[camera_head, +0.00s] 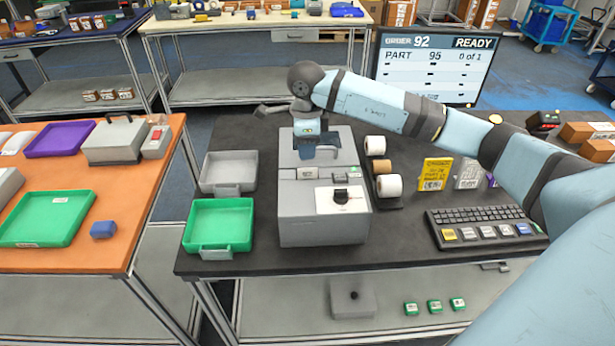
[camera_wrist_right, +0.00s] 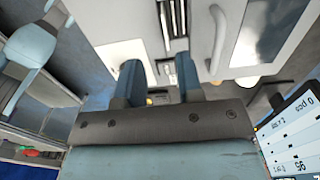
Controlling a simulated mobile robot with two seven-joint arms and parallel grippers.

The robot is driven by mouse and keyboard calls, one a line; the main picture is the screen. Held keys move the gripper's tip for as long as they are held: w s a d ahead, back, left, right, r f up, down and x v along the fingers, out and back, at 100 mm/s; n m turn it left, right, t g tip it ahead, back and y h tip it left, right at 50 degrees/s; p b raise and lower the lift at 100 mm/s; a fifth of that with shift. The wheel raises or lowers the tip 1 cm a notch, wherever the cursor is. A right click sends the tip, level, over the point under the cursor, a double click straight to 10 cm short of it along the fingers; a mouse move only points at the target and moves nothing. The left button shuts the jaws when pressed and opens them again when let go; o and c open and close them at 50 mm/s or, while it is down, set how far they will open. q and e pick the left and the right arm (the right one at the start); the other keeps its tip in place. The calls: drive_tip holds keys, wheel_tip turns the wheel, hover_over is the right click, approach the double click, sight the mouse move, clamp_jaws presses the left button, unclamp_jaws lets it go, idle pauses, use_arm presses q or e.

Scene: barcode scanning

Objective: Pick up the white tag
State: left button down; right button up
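My right gripper (camera_head: 317,152) reaches down over the grey label printer (camera_head: 297,217) on the dark table in the head view. In the right wrist view its two fingers (camera_wrist_right: 158,66) stand apart, with a gap between them, and I see nothing clamped there. A small pale piece (camera_wrist_right: 171,69) shows beyond the gap, below the printer's slot (camera_wrist_right: 174,18). It may be the white tag, but it is too small to tell. I see no clear white tag in the head view. My left gripper is not in view.
Label rolls (camera_head: 388,185) stand right of the printer, with a keyboard (camera_head: 480,226) farther right. A green tray (camera_head: 219,218) and a grey tray (camera_head: 228,172) lie to its left. A screen (camera_head: 437,68) reading READY stands behind.

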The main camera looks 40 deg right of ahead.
drive_tip(key=shift+f, duration=0.9)
drive_tip(key=f, duration=0.1)
drive_tip(key=f+p, duration=0.1)
drive_tip(key=f, duration=0.1)
drive_tip(key=f+p, duration=0.1)
drive_tip(key=f, duration=0.1)
drive_tip(key=shift+w+d, duration=0.25)
drive_tip(key=shift+d, duration=0.1)
drive_tip(key=shift+f, duration=0.2)
clamp_jaws()
